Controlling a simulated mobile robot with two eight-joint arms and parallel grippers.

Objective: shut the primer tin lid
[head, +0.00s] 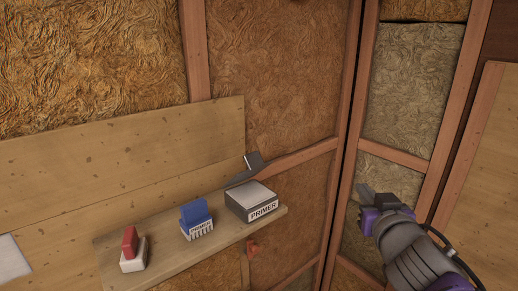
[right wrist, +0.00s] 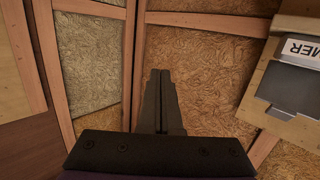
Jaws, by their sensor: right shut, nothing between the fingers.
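The primer tin (head: 262,209) is a dark box with a white PRIMER label, standing on the wooden shelf's right part. Its dark lid (head: 250,166) stands raised and tilted at the back, so the tin is open and its pale top shows. Part of the tin's label (right wrist: 302,48) is at the right edge of the right wrist view. My right gripper (head: 364,192) is to the right of the tin, clear of it, with its fingers together and empty. Its closed fingers also show in the right wrist view (right wrist: 160,85). My left gripper is not in view.
The shelf (head: 165,258) also bears a blue item on a white base (head: 196,219) and a red item on a white base (head: 132,250), left of the tin. Wooden studs frame the insulation wall behind.

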